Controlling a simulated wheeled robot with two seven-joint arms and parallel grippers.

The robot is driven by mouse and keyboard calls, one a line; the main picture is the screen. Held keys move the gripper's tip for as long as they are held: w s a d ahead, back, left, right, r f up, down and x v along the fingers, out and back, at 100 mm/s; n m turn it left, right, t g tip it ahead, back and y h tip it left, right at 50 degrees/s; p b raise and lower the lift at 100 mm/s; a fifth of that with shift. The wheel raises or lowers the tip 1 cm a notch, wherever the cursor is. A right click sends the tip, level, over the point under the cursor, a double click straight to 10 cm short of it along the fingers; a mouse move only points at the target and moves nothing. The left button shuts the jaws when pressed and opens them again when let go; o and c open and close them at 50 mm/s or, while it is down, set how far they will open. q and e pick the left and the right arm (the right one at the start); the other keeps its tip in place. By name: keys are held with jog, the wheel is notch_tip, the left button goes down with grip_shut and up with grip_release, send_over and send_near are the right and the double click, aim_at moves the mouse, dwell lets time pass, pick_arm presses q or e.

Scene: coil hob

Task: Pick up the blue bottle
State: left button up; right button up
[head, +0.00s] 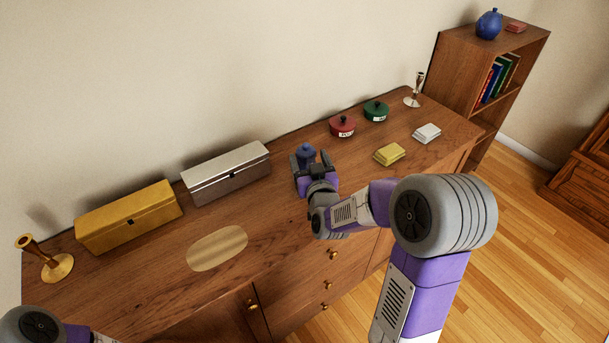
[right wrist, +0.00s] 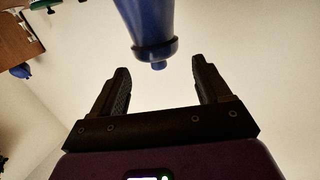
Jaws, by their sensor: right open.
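The blue bottle (head: 306,152) stands on the wooden sideboard, right of the silver box. My right gripper (head: 311,161) is at the bottle, with one finger on each side of it in the head view. In the right wrist view the bottle (right wrist: 150,25) hangs in from the top edge, its narrow end pointing toward the gap between the open fingers (right wrist: 161,70). No finger visibly touches it. The lower part of the bottle is hidden by my gripper in the head view. My left gripper is out of view; only part of my left arm shows.
A silver box (head: 228,174), a gold box (head: 130,218) and a brass candlestick (head: 58,267) stand to the left. Red (head: 342,126) and green (head: 376,111) lidded pots, and yellow (head: 389,154) and white (head: 427,133) blocks, are to the right. An oval mat (head: 217,248) lies in front.

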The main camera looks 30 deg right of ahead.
aim_at(307, 148)
jog(key=x, duration=0.4)
jog(key=b+x, duration=0.1)
jog(key=x, duration=0.2)
jog(key=shift+w+d+r, duration=0.1)
jog(key=shift+d+r, duration=0.1)
jog(key=shift+r, duration=0.1)
